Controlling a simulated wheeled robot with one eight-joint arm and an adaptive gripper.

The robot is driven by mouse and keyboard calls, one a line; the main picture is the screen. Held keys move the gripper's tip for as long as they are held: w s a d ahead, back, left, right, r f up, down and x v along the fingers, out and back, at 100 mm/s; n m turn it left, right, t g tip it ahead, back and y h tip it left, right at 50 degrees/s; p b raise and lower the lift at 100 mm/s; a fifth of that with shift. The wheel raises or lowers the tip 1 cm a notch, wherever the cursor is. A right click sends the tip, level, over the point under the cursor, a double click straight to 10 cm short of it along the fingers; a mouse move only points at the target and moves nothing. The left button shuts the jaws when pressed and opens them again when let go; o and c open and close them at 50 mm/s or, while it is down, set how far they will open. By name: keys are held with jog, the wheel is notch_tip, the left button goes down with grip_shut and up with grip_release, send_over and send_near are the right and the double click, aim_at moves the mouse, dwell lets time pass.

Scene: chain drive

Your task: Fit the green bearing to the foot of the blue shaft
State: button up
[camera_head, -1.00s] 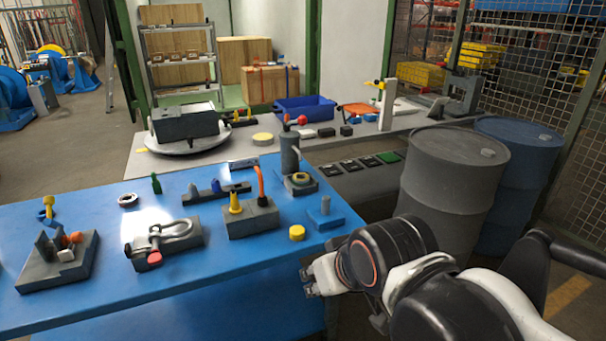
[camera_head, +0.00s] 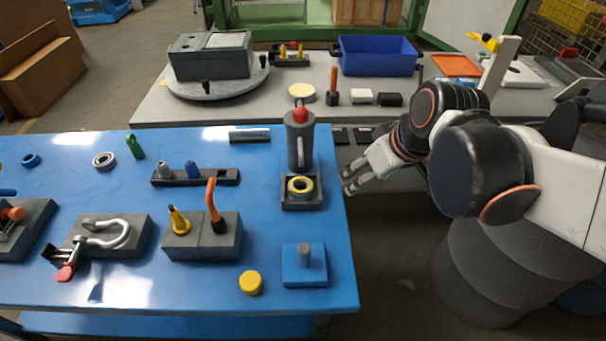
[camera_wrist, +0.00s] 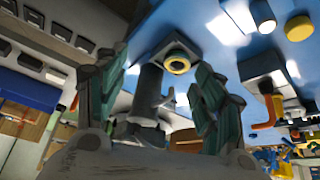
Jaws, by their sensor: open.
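My gripper (camera_head: 350,180) is open and empty beside the right edge of the blue table, right of a yellow ring. In the wrist view my open fingers (camera_wrist: 160,66) stand either side of a grey cylinder and the yellow ring. A small green piece (camera_head: 134,145) stands near the table's back left; I cannot tell whether it is the green bearing.
The yellow ring (camera_head: 300,186) sits in a dark square holder before a grey red-topped cylinder (camera_head: 299,140). A blue block with a grey post (camera_head: 304,256) and a yellow disc (camera_head: 250,282) lie near the front. A grey bench (camera_head: 190,108) stands behind.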

jog(key=w+a+n+g+y+p, duration=0.1)
jog(key=w+a+n+y+p, duration=0.1)
jog(key=w+a+n, duration=0.3)
jog(key=n+g+y+p, duration=0.1)
jog(key=n+g+p, duration=0.1)
jog(key=n+p, duration=0.1)
send_near(303, 183)
jog(key=a+f+b, duration=0.1)
jog(key=a+b, duration=0.1)
jog(key=b, duration=0.1)
jog(key=shift+s+a+f, duration=0.2)
jog(key=shift+s+f, duration=0.2)
jog(key=b+x, duration=0.2)
jog(key=x, duration=0.3)
jog(key=shift+s+d+f, duration=0.1)
jog(key=shift+s+f, duration=0.05)
jog(key=shift+f, duration=0.05)
jog(key=shift+r, duration=0.1)
jog(key=c, duration=1)
